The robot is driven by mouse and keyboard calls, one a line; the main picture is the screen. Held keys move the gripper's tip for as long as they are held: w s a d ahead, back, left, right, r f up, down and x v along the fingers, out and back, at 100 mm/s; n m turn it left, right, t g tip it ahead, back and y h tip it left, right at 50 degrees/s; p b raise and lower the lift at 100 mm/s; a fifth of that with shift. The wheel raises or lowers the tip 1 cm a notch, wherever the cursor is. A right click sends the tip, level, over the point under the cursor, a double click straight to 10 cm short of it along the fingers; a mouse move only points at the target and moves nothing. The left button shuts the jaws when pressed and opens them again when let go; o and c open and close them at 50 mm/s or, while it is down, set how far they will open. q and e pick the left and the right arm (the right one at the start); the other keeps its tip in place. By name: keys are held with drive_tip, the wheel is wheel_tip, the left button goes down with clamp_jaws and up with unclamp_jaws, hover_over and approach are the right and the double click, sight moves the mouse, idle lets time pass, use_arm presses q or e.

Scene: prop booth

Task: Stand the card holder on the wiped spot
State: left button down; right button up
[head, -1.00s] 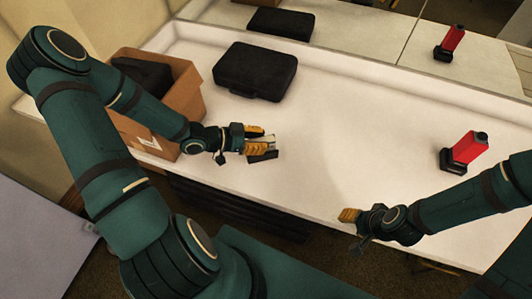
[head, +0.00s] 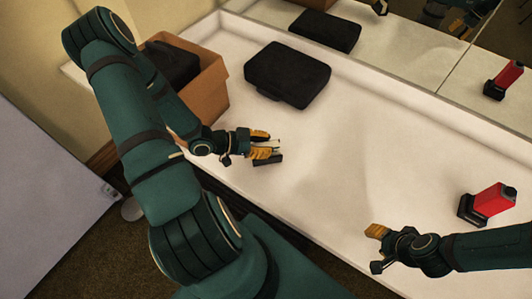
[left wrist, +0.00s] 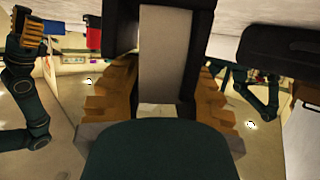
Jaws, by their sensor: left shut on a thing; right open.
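My left gripper (head: 266,148) is shut on the card holder (head: 268,160), a small thing with dark parts and a pale panel. It is over the front left part of the white counter (head: 330,190); I cannot tell whether it touches the counter. In the left wrist view the card holder (left wrist: 165,50) fills the space between the yellow fingers, its lower part hidden. My right gripper (head: 375,231) is open and empty near the counter's front edge. A faint darker patch shows mid-counter between the grippers; I cannot tell if this is the wiped spot.
A cardboard box (head: 208,98) with a black thing in it stands at the left, behind my left forearm. A black case (head: 287,75) lies behind the left gripper. A red bottle-like thing on a black base (head: 490,202) stands at the right. A mirror backs the counter.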

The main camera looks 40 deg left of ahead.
use_arm(q)
drive_tip(key=shift+d+f+b, duration=0.1)
drive_tip(key=shift+f+b, duration=0.2)
drive_tip(key=shift+f, duration=1.8)
use_arm(e)
drive_tip(key=shift+f, duration=0.35)
use_arm(q)
drive_tip(key=c, duration=0.8)
unclamp_jaws()
drive_tip(key=shift+f, duration=0.15)
use_arm(e)
drive_tip(key=shift+f, duration=0.1)
use_arm(q)
drive_tip(key=shift+s+a+r, duration=0.15)
drive_tip(key=shift+a+r, duration=0.05)
drive_tip(key=shift+r, duration=0.05)
drive_tip(key=p+v, duration=0.1)
drive_tip(key=v, duration=1)
drive_tip(key=shift+s+a+r, duration=0.1)
drive_tip(key=shift+s+a, duration=0.05)
drive_tip(key=shift+s, duration=0.05)
use_arm(e)
drive_tip(key=shift+r, duration=0.65)
use_arm(q)
drive_tip(key=shift+s, duration=0.1)
use_arm(e)
drive_tip(key=shift+s, duration=0.1)
